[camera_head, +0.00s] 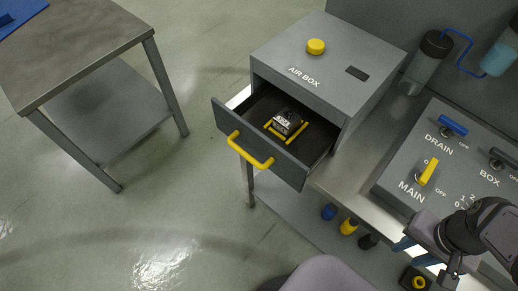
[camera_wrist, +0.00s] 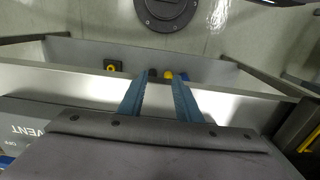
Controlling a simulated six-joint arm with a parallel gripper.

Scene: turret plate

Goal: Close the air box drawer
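The grey air box (camera_head: 330,62) stands on the bench in the head view, its drawer (camera_head: 290,160) pulled out toward the lower left. The drawer front has a yellow bar handle (camera_head: 249,151). A dark item with yellow bars and a pale label (camera_head: 284,124) lies inside the drawer. My gripper (camera_head: 412,250) is at the lower right, well away from the drawer, beside the valve panel. In the wrist view its blue fingers (camera_wrist: 158,82) are apart with nothing between them. A dark part with yellow at the right edge there is cut off, and I cannot tell what it is.
The valve panel (camera_head: 400,190) with a yellow MAIN lever (camera_head: 428,171) stands right of the air box. Canisters (camera_head: 428,62) and a blue hose are behind it. A side table (camera_head: 80,45) is at the upper left. Open floor lies before the drawer.

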